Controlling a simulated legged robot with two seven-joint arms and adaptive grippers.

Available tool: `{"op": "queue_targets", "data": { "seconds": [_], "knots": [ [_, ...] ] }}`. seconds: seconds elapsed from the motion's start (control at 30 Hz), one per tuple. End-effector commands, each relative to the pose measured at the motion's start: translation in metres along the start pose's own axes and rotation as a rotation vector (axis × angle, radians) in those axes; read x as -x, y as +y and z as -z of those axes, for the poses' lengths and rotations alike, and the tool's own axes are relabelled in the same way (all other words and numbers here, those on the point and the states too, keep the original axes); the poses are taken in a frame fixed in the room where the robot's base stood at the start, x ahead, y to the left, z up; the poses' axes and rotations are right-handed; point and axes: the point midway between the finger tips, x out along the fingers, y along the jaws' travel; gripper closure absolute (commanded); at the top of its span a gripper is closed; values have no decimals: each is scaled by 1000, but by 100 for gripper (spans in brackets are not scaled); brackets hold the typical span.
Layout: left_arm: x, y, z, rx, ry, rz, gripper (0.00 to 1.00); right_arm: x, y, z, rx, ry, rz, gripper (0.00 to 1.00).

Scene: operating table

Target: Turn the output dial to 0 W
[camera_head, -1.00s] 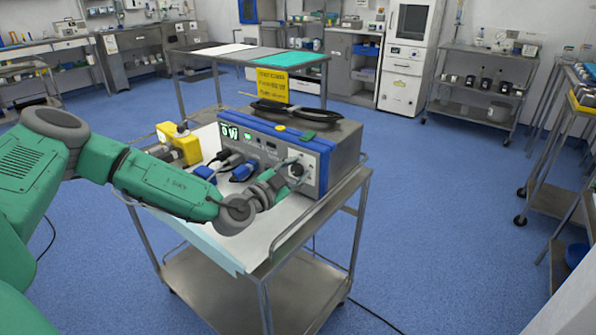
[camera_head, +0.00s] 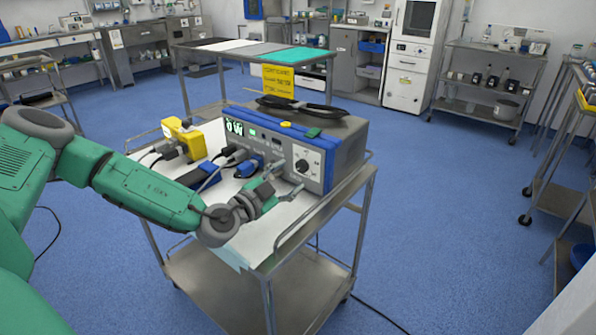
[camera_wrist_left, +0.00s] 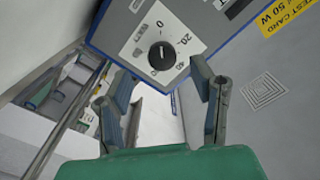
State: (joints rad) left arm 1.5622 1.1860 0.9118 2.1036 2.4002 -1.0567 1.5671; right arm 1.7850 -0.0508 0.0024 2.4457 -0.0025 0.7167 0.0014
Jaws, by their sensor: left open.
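The output dial (camera_head: 302,166) is a round black knob on the pale front panel of the blue-and-grey generator (camera_head: 345,150). In the left wrist view the dial (camera_wrist_left: 162,56) shows with the marks 0, 20 and 40, and a pale line on the knob seems to point towards 0. The lit display (camera_head: 235,128) seems to read 0 W, though it is small. My left gripper (camera_head: 284,187) is open and empty, in front of and below the dial. In the left wrist view its fingers (camera_wrist_left: 160,82) are apart, short of the knob and not touching it.
The generator stands on a steel cart (camera_head: 310,275) with a raised rail. A yellow device (camera_head: 184,138) and several plugs and cables lie left of the generator. A black coiled cable (camera_head: 300,106) lies on top. A yellow sign (camera_head: 278,79) stands behind.

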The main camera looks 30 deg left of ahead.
Motion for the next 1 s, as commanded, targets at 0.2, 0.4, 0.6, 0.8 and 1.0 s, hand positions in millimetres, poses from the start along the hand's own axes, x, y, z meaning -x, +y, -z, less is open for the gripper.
{"op": "queue_targets", "data": {
  "seconds": [0.2, 0.4, 0.6, 0.8, 1.0],
  "knots": [
    [45, -2, -5, 4, -5, 0, 49, 0, -1, 1, 1, 0, -1, 49],
    [67, -1, -5, 2, -4, 0, 49, 0, 0, 1, 1, 0, 0, 49],
    [71, 0, -4, 0, -3, -1, 49, 0, 0, 1, 1, -1, 1, 49],
    [70, -1, -5, 1, -3, 0, 49, 0, -1, 2, 1, -2, -1, 49],
    [70, -1, -6, 2, -4, 0, 49, 0, -1, 2, 1, -2, -1, 49]
  ]
}}
